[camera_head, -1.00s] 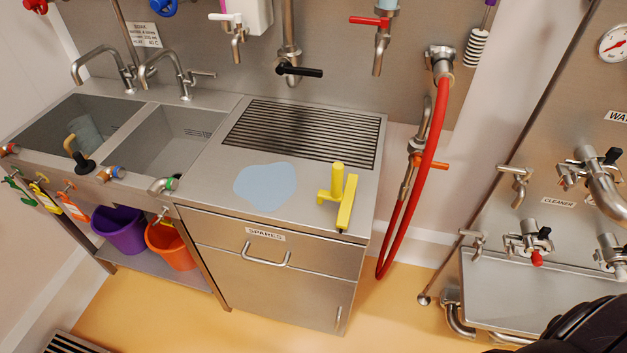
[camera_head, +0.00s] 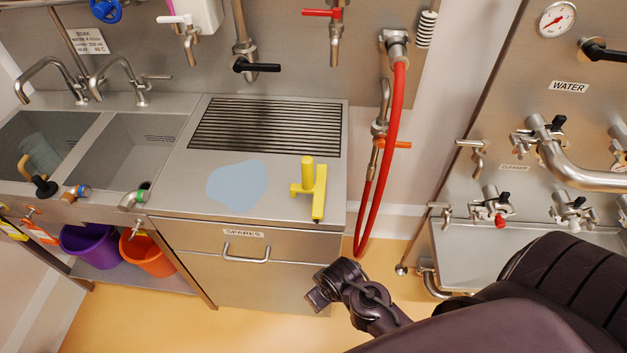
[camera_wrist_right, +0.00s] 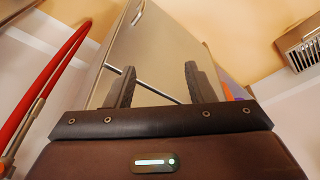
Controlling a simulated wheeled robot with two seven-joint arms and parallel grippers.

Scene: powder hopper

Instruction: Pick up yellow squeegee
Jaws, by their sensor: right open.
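The yellow squeegee (camera_head: 318,192) lies on the steel counter (camera_head: 268,207), near its front right corner. Its round handle stands up beside its long bar. My right gripper (camera_head: 319,289) is in front of the cabinet, lower in the picture than the squeegee and apart from it. In the right wrist view my right gripper (camera_wrist_right: 161,84) has its two dark fingers wide apart with nothing between them. The squeegee does not show in that view. My left gripper is in neither view.
A blue puddle-like patch (camera_head: 236,184) lies left of the squeegee, with a slotted drain grate (camera_head: 265,127) behind. A red hose (camera_head: 386,165) hangs just right of the counter. The SPARES drawer handle (camera_head: 246,257) sticks out in front. Sinks (camera_head: 137,150) are at left.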

